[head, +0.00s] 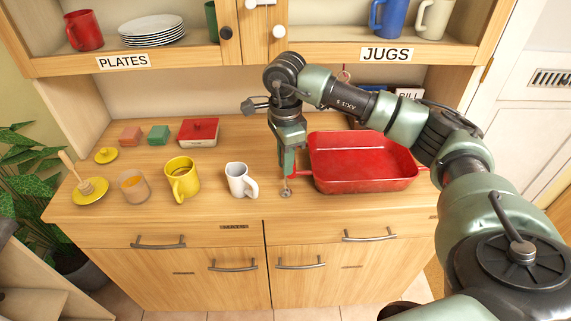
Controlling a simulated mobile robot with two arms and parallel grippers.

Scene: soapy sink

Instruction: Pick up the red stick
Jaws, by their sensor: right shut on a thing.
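My right gripper (288,163) points down over the front of the wooden counter, just left of a red baking dish (365,187). It is shut on a small thin thing that hangs below its fingers, with a round grey end (286,193) close to the counter. I cannot make out this thing's full shape or whether it touches the counter. A short red piece (301,177) shows between the gripper and the dish. I cannot tell whether it is a stick or the dish's handle. No other red stick is plain to see. My left gripper is not in view.
A white mug (239,180), a yellow mug (181,182), a candle glass (133,187) and a yellow saucer (90,195) with a wooden dipper stand to the left. A red box (199,132) lies behind. Cupboard shelves overhang the counter's back.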

